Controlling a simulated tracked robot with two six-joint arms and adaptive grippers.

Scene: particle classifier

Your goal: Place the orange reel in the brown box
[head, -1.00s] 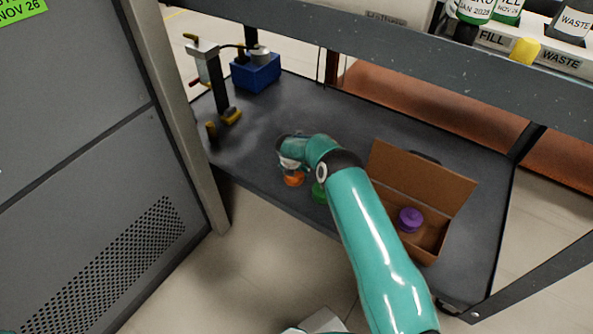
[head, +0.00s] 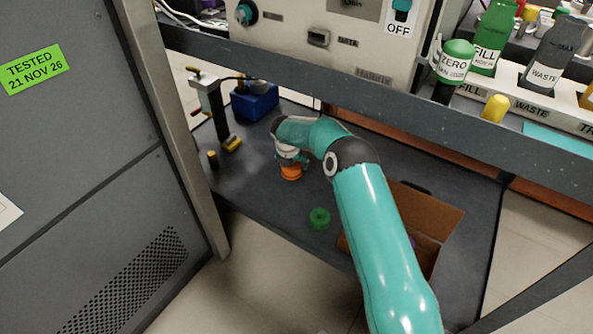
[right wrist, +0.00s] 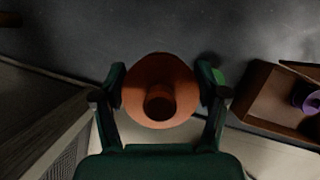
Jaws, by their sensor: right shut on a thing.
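The orange reel (head: 291,173) is under my right gripper (head: 291,160) in the head view. In the right wrist view the reel (right wrist: 158,75) sits between the two fingers of my right gripper (right wrist: 160,92), which are shut on its sides. Whether the reel touches the shelf cannot be told. The brown box (head: 422,205) stands open at the right of the shelf, partly hidden behind my right arm. It also shows at the right in the right wrist view (right wrist: 262,92). A purple reel (right wrist: 308,97) lies in it. My left gripper is not in view.
A green reel (head: 319,218) lies on the dark shelf (head: 240,182) between the orange reel and the box. A blue block (head: 255,102) and a stand (head: 214,105) are at the back left. A grey beam (head: 350,103) crosses above the shelf.

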